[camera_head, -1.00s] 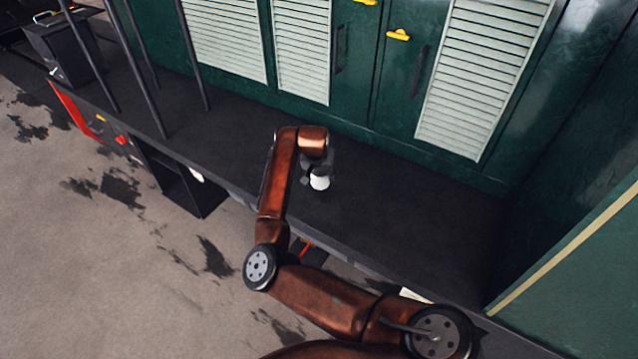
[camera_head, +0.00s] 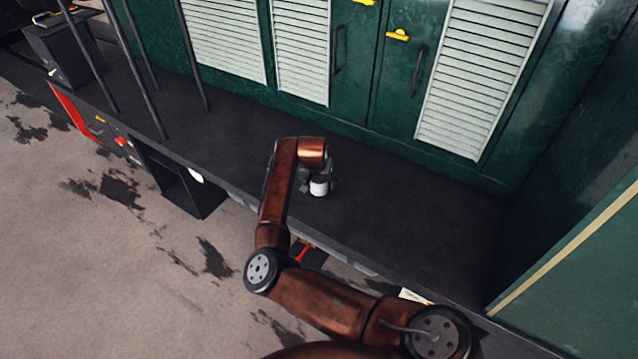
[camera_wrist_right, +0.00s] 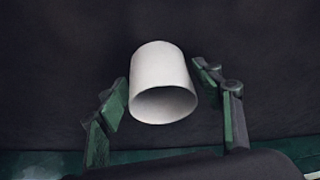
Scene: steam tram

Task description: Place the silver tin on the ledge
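The silver tin (camera_head: 319,188), a pale, plain cylinder, is on the dark ledge (camera_head: 400,215), or just above it; I cannot tell a gap below it. In the right wrist view the tin (camera_wrist_right: 162,78) shows its round end toward the camera. My right gripper (camera_head: 318,184) is around the tin, one finger on each side. In the right wrist view its fingers (camera_wrist_right: 162,88) look spread, with narrow gaps beside the tin. My left gripper is not in view.
Green cabinets (camera_head: 398,90) with pale louvres and yellow handles rise behind the ledge. Black posts (camera_head: 145,70) and a dark box (camera_head: 62,50) stand at the left. The ledge is clear to the right of the tin.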

